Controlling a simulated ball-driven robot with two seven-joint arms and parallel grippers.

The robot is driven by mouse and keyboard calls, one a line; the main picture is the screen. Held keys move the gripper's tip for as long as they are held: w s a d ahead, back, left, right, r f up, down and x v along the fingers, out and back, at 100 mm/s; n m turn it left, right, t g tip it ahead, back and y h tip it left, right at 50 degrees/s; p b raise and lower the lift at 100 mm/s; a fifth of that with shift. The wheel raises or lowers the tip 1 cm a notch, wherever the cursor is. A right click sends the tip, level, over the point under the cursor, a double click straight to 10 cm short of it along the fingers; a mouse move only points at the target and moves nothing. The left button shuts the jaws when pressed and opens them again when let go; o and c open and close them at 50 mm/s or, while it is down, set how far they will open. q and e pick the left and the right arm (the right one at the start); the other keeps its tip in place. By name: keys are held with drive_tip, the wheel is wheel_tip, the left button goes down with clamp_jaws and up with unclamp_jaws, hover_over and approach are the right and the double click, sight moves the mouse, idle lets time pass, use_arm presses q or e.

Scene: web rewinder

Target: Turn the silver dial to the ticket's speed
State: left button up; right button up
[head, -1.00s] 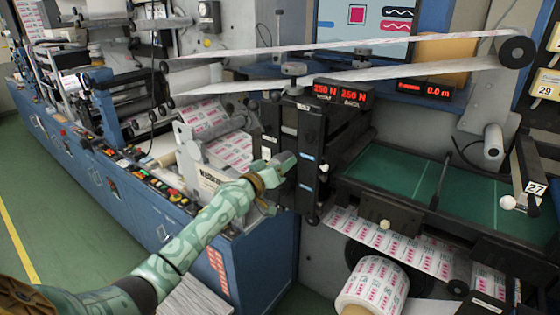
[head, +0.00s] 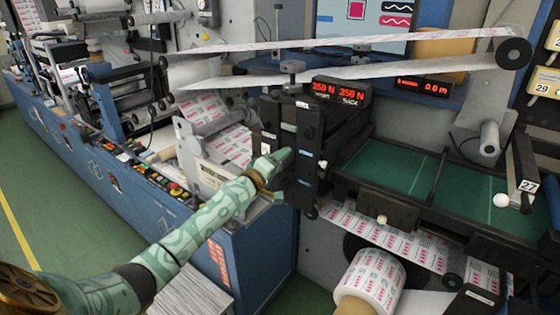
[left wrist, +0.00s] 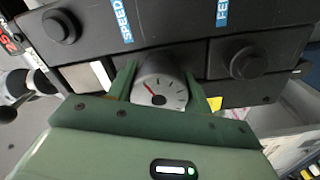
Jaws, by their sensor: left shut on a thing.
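The silver dial (left wrist: 160,85) sits on a black panel in the left wrist view. Its pale round face has dark tick marks and a red pointer aimed to the upper left. My left gripper (left wrist: 160,88) is shut on it, one green finger on each side. In the head view my left gripper (head: 282,162) is at the black control block (head: 305,150) left of the green table, and the dial is hidden there. I cannot pick out the ticket with certainty. My right gripper is not in view.
Red 250 N displays (head: 337,90) stand above the block. A printed roll (head: 372,285) is below right. The green floor (head: 60,210) at left is clear.

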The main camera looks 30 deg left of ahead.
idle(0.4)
use_arm(q)
drive_tip(key=o, duration=1)
drive_tip(key=shift+s+a+f+p, duration=0.1)
drive_tip(key=shift+s+a+p, duration=0.2)
drive_tip(key=shift+s, duration=2.4)
drive_tip(key=shift+s+a+p, duration=0.15)
drive_tip(key=shift+s+p, duration=0.3)
drive_tip(key=shift+s, duration=2.3)
drive_tip(key=shift+s+a+f+p, duration=0.1)
drive_tip(key=shift+s+a+p, duration=0.2)
drive_tip(key=shift+s, duration=2.4)
